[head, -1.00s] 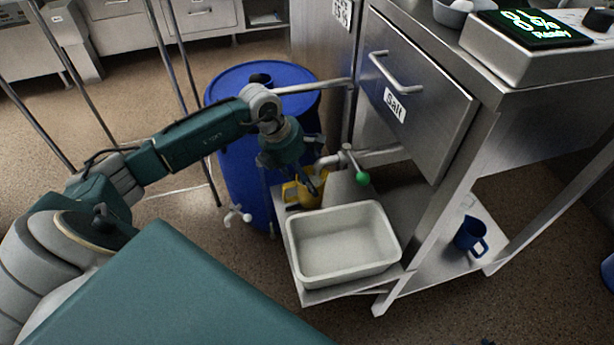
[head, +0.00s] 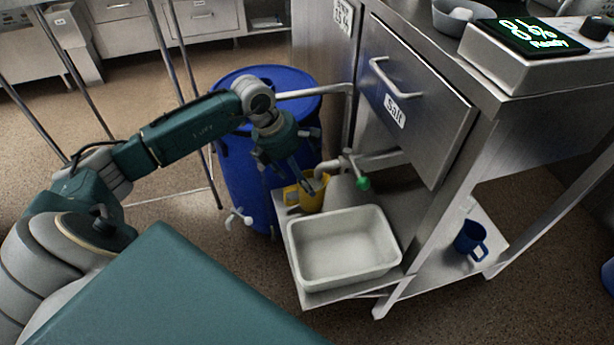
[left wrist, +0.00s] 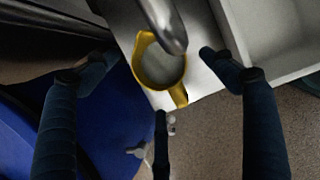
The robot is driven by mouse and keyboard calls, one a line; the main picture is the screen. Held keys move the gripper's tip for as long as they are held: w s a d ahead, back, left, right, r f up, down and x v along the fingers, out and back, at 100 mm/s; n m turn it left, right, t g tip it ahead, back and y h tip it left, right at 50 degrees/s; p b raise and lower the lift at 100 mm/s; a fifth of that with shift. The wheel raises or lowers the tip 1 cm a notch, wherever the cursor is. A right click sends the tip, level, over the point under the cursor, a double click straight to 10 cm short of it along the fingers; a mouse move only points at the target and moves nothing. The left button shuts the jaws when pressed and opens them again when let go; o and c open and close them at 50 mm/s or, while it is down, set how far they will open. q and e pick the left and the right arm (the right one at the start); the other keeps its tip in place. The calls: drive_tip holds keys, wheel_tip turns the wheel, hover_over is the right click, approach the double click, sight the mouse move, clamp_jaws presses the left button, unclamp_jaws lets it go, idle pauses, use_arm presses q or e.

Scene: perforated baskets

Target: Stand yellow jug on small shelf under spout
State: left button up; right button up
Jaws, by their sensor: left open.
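The yellow jug (head: 314,199) stands upright on the small metal shelf (head: 345,188), beside the white tub. In the left wrist view the jug (left wrist: 142,56) is seen from above, with the end of the metal spout (left wrist: 163,22) over its mouth. The spout also shows in the head view (head: 330,164), with a green-knobbed valve (head: 363,183). The jug's handle points toward my left gripper (head: 290,178). That gripper is open and empty above and beside the jug. In the left wrist view its spread fingers (left wrist: 157,68) are apart from the jug. My right gripper is not in view.
The white tub (head: 342,245) fills the front of the shelf. A blue barrel (head: 232,170) with a white tap stands close on the left. The steel cabinet with the Salt drawer (head: 415,100) rises at the right. A blue mug (head: 468,238) stands on the lower shelf.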

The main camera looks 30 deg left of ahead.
use_arm(q)
drive_tip(key=v, duration=0.4)
drive_tip(key=shift+r+p, duration=0.15)
drive_tip(key=shift+p, duration=0.2)
drive_tip(key=shift+p+v, duration=0.3)
drive_tip(key=shift+v, duration=1.8)
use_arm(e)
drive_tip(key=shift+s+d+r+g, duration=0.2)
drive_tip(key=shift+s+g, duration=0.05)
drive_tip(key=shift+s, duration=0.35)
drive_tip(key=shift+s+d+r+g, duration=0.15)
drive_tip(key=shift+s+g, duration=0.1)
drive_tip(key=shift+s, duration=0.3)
